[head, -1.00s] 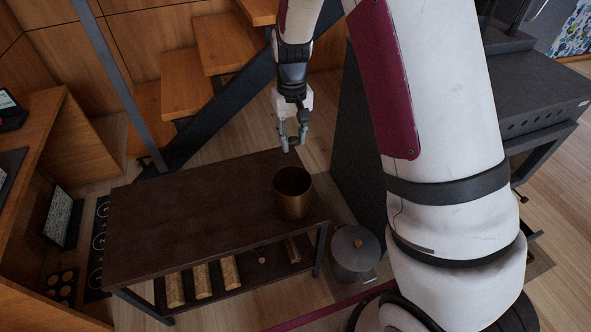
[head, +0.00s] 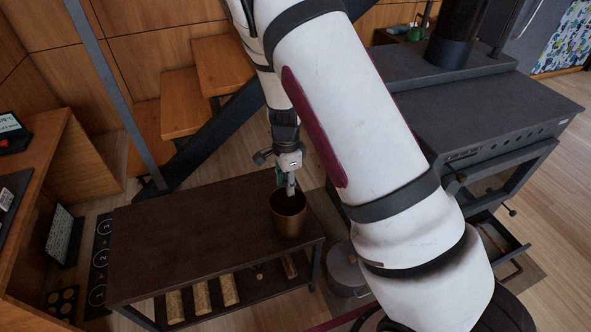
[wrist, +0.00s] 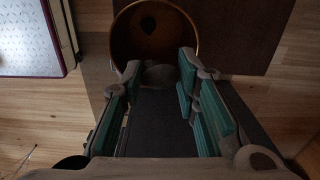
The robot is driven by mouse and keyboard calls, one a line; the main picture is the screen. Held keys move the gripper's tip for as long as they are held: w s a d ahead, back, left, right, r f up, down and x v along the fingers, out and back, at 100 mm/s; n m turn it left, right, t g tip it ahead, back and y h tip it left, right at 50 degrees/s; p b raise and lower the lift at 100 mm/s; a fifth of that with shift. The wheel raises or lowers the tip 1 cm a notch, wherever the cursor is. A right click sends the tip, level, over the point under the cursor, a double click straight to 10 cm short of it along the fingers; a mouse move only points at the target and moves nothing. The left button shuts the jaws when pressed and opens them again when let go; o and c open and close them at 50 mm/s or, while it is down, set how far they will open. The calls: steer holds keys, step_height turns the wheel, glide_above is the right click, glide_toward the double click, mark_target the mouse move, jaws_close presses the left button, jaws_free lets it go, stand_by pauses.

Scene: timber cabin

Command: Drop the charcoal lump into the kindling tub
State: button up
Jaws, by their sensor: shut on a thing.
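The kindling tub (head: 288,222) is a round brass-coloured vessel, upright near the right end of the dark low table. My gripper (head: 289,191) points down at the tub's opening, at about rim height in the head view. In the wrist view the tub (wrist: 193,38) shows its open mouth just beyond my fingertips. My gripper (wrist: 160,84) has green pads and is shut on a dull grey-brown lump (wrist: 160,75), which looks like the charcoal lump. The lump is dim and partly hidden between the fingers. A small dark patch shows inside the tub; I cannot tell what it is.
The dark table (head: 190,240) is otherwise bare on top, with several split logs (head: 202,297) on its lower shelf. A lidded grey pot (head: 345,270) stands on the floor to its right. A black stove (head: 480,120) stands at right, wooden stairs (head: 185,95) behind.

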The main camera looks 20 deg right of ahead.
steer(key=m+p, duration=0.1)
steer(key=r+m+p, duration=0.1)
steer(key=m, duration=0.1)
steer(key=s+m+p, duration=0.1)
steer(key=shift+s+d+r+m, duration=0.1)
steer(key=shift+d+r+m, duration=0.15)
steer(key=shift+m, duration=0.05)
steer(key=shift+s+d+f+m, duration=0.1)
steer(key=shift+s+f+m, duration=0.05)
steer(key=shift+f+m, duration=0.8)
steer(key=shift+s+d+f+m, duration=0.1)
steer(key=shift+f+m, duration=0.7)
steer(key=shift+f, duration=0.2)
steer(key=shift+s+d+f+m, duration=0.1)
steer(key=shift+s+f+m, duration=0.05)
steer(key=shift+f+m, duration=0.8)
steer(key=o, duration=0.9)
steer(key=shift+c, duration=0.2)
step_height(320, 180, up, 12)
